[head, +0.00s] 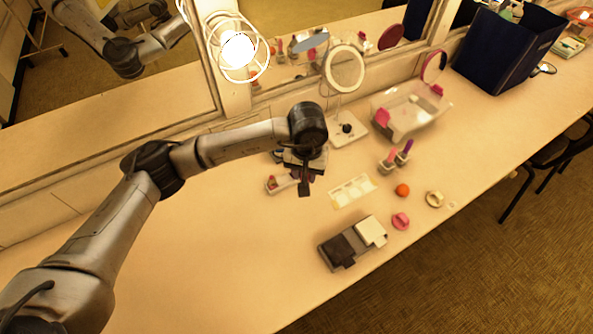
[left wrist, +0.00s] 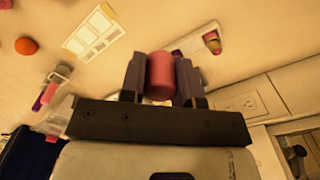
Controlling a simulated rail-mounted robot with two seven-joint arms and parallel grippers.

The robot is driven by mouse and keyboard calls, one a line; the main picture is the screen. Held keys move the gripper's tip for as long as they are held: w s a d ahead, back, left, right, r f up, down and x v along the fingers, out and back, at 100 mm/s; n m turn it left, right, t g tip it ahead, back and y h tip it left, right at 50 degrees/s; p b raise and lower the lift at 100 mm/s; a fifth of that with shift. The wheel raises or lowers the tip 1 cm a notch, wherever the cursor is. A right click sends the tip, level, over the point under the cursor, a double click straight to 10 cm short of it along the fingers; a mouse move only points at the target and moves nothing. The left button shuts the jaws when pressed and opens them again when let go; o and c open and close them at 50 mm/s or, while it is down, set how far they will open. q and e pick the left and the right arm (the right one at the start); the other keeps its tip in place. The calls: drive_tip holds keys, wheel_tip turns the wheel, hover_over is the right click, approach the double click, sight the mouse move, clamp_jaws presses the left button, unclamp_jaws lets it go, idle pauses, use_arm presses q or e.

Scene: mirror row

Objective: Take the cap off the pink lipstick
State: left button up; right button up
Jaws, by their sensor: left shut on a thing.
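My left gripper (head: 305,188) hangs over the counter in front of the mirror. In the left wrist view its two dark fingers (left wrist: 161,80) are shut on a pink-red cylinder (left wrist: 160,76), seen nearly end-on. I cannot tell whether this is only the cap or a whole lipstick. The arm hides it in the head view. A small pale holder (head: 281,186) with a red item lies close beside and partly behind the gripper; it also shows in the left wrist view (left wrist: 191,47). My right gripper is not in view.
Pink and purple lipsticks (head: 395,158) stand right of a pale palette (head: 353,191). An orange ball (head: 402,190), a pink round item (head: 400,221) and a grey case (head: 352,243) lie nearer the front edge. A round mirror (head: 345,70) stands behind. The counter's left front is clear.

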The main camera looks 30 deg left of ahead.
use_arm(q)
drive_tip(key=shift+d+r, duration=0.15)
drive_tip(key=shift+r, duration=0.5)
drive_tip(key=shift+r+p, duration=0.35)
drive_tip(key=shift+r, duration=0.75)
drive_tip(key=shift+r+p, duration=0.45)
drive_tip(key=shift+r, duration=0.1)
